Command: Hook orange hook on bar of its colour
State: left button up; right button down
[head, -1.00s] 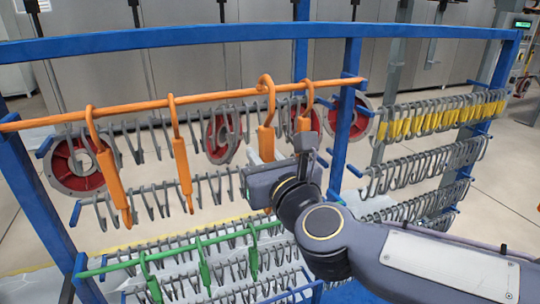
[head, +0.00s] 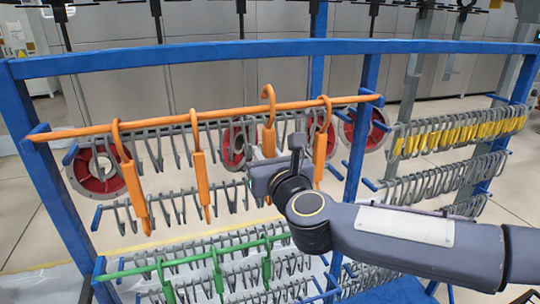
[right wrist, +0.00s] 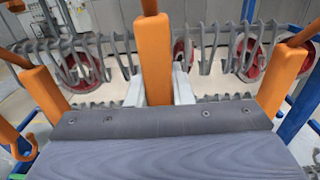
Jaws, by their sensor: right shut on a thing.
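The orange bar (head: 160,121) runs across the upper left of the rack in the head view. My right gripper (head: 268,152) is shut on the body of an orange hook (head: 268,135). The hook is upright, and its curl stands above the bar, higher than the curls of the neighbouring hooks. I cannot tell whether its tip is behind the bar. In the right wrist view the held hook (right wrist: 155,55) is between the pale fingers (right wrist: 158,90); its curl is cut off at the top. My left gripper is not in view.
Other orange hooks hang on the bar, two to the left (head: 200,180) and one close on the right (head: 320,155). A green bar (head: 190,260) with green hooks is below. Rows of grey hooks and red wheels (head: 98,172) stand behind. A blue post (head: 358,150) is at the right.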

jog(key=shift+x, duration=0.8)
jog(key=shift+w+a+f+b, duration=0.1)
jog(key=shift+w+f+b, duration=0.1)
jog(key=shift+f+b, duration=0.7)
jog(key=shift+w+f+b, duration=0.2)
jog(key=shift+f+b, duration=0.5)
jog(key=shift+b, duration=0.25)
jog(key=c, duration=1.2)
grip_release()
